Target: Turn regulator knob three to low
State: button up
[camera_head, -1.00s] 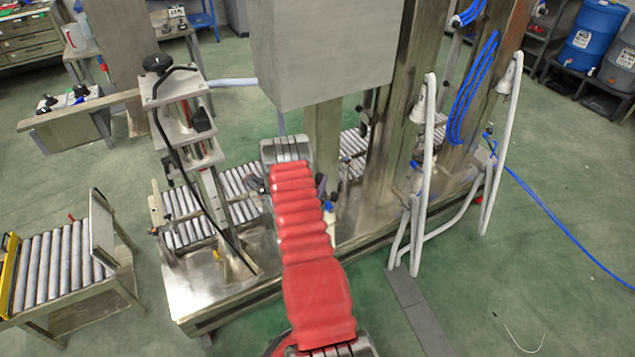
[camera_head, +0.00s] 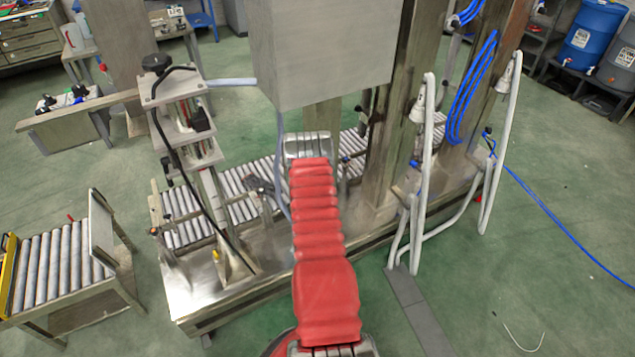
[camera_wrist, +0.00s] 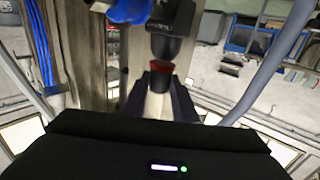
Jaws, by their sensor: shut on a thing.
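In the wrist view a black knob (camera_wrist: 172,42) with a red band at its near end hangs in the upper middle. My gripper (camera_wrist: 161,78) has its two dark fingers on either side of the banded end and is shut on it. A pale piece shows between the fingers below the band. No number or low mark is readable. In the head view my red-sleeved arm reaches toward the machine, and my fingers and the knob cannot be made out there.
A large grey box (camera_head: 325,50) hangs above the end of my arm. A roller conveyor (camera_head: 235,187) runs behind my arm. White bent pipes (camera_head: 427,160) stand at the right. Open green floor lies around the machine.

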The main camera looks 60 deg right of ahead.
jog(key=shift+s+d+r+n+t, duration=0.1)
jog(key=shift+d+n+t, duration=0.05)
jog(key=shift+n+t, duration=0.2)
jog(key=shift+s+d+n+t+y, duration=0.1)
jog(key=shift+n+t+y, duration=0.45)
jog(key=shift+t+y, duration=0.25)
jog(key=shift+t, duration=0.35)
jog(key=o, duration=1)
jog(key=shift+o, duration=0.2)
jog(key=shift+a, duration=0.2)
jog(key=v, duration=1.3)
jog(key=shift+s+a, duration=0.25)
